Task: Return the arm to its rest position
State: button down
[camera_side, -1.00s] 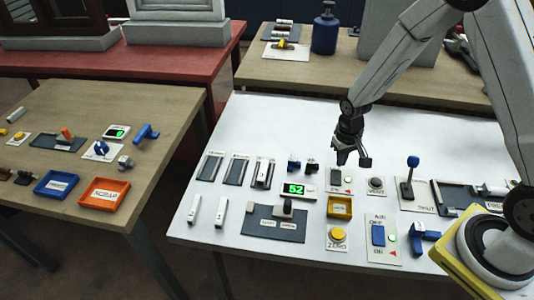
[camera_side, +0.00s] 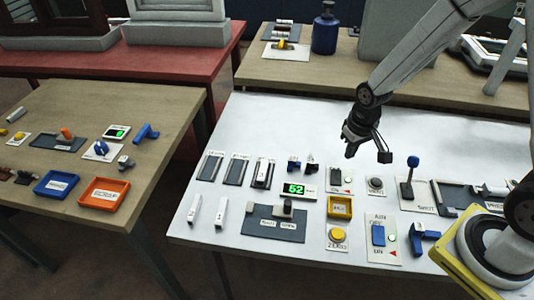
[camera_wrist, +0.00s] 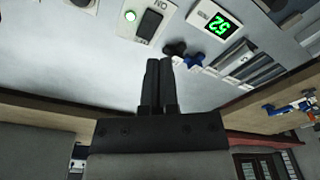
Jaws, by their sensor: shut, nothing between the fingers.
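My gripper (camera_side: 367,148) hangs in the air above the back part of the white table (camera_side: 300,120), clear of everything on it. In the wrist view my gripper (camera_wrist: 159,62) has its two dark fingers side by side, shut with nothing between them. My arm reaches in from the upper right in the side view.
The table's back left is bare.

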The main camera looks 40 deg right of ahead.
jog(key=s+a+r+n+t, duration=0.1)
jog(key=s+a+r, duration=0.1)
jog(key=s+r, duration=0.4)
jog(key=shift+s+a+n+t, duration=0.15)
jog(key=shift+s+n+t, duration=0.2)
jog(key=shift+s, duration=0.2)
